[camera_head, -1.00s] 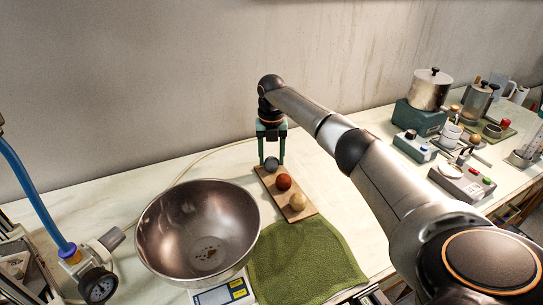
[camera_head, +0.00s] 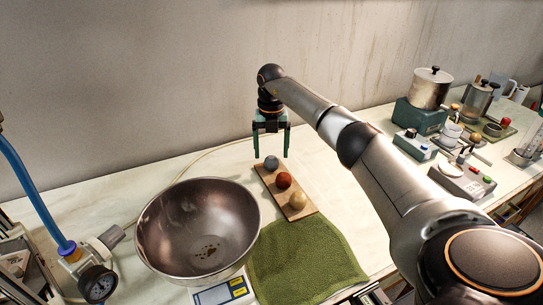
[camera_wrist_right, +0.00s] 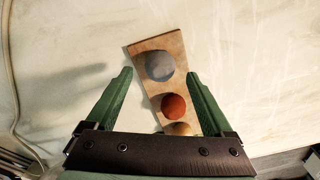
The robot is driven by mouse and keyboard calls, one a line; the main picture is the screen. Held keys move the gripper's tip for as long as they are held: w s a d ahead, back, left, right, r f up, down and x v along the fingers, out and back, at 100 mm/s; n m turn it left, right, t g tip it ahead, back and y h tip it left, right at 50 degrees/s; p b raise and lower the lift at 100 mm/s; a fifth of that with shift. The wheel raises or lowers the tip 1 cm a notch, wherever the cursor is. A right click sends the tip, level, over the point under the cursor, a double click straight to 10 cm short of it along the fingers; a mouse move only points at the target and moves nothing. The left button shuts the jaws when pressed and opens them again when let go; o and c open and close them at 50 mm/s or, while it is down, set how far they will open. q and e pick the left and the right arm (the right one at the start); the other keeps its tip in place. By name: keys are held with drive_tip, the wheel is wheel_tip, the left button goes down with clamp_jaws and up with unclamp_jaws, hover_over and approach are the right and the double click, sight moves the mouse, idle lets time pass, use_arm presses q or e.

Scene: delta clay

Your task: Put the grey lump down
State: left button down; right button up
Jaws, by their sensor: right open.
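The grey lump (camera_head: 271,163) rests at the far end of a small wooden board (camera_head: 263,178). It also shows in the right wrist view (camera_wrist_right: 159,66), on the board's wide end. A red-brown lump (camera_head: 283,180) and a tan lump (camera_head: 297,200) sit in line with it on the same board. My right gripper (camera_head: 271,156) is open and empty, with its fingers above the grey lump. In the right wrist view the fingers (camera_wrist_right: 160,75) stand wide apart, one on each side of the board. My left gripper is not in view.
A large metal bowl (camera_head: 158,222) stands on a scale (camera_head: 222,293) left of the board. A green cloth (camera_head: 310,260) lies in front. A gauge (camera_head: 98,284) and blue hose stand at the left. Pots and small devices (camera_head: 465,178) fill the right side.

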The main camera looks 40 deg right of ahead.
sight(272, 157)
wheel_tip(272, 157, up, 10)
idle(0.3)
